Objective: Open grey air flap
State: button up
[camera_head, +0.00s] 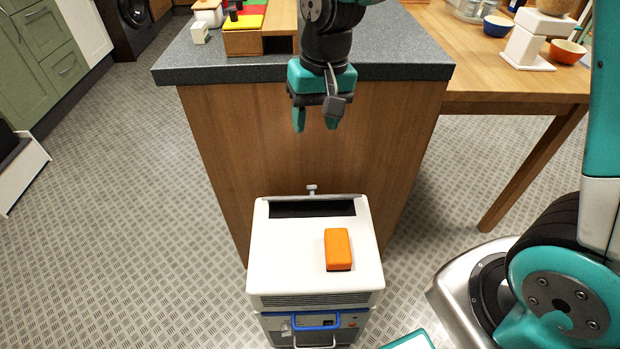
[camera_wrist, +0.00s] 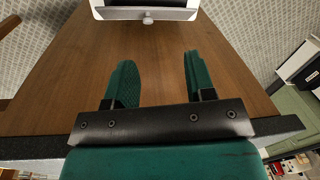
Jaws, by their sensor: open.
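In the wrist view the flap (camera_wrist: 115,13) and knob (camera_wrist: 148,19) are at the top. My gripper (camera_head: 315,117) is open and empty, pointing down above and behind the unit, apart from the flap; its fingers also show in the wrist view (camera_wrist: 157,63).
An orange block (camera_head: 338,247) lies on the unit's top, right of centre. The grey counter (camera_head: 400,60) with its wooden side (camera_head: 220,140) stands behind the unit. A blue-handled box (camera_head: 315,324) is below the unit.

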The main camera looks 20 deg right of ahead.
aim_at(312, 192)
jog(key=w+d+f+m+h, duration=0.1)
jog(key=w+d+f+m, duration=0.15)
jog(key=w+f, duration=0.35)
jog(key=f, duration=0.5)
jog(key=f+b, duration=0.1)
jog(key=f, duration=0.5)
jog(key=f+b, duration=0.1)
jog(key=f, duration=0.5)
jog(key=shift+s+a+f, duration=0.1)
jog(key=shift+a, duration=0.3)
grip_shut()
